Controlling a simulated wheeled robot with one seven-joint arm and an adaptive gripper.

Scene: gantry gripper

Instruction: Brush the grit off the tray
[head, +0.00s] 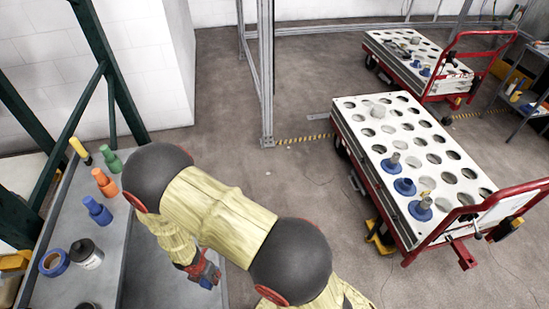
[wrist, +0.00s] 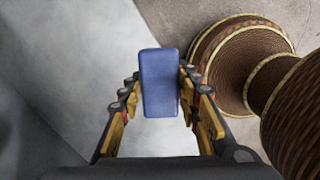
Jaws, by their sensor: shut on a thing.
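My gripper (wrist: 160,84) is shut on a blue block-like thing (wrist: 159,98) with rounded corners, held upright between the two fingers in the wrist view. I cannot make out bristles on it. In the head view my gripper (head: 206,272) is small and partly behind my arm, low over the right side of the grey bench. A pale grey surface (wrist: 75,55) lies beyond the fingers in the wrist view; I cannot tell whether it is the tray. No grit can be made out in either view.
The grey bench (head: 110,250) at the left carries a blue bottle (head: 97,210), an orange bottle (head: 104,182), a green bottle (head: 110,160), blue tape (head: 53,263) and a dark-lidded jar (head: 86,254). A green post stands behind. Two red-framed carts (head: 400,130) stand right, across open floor.

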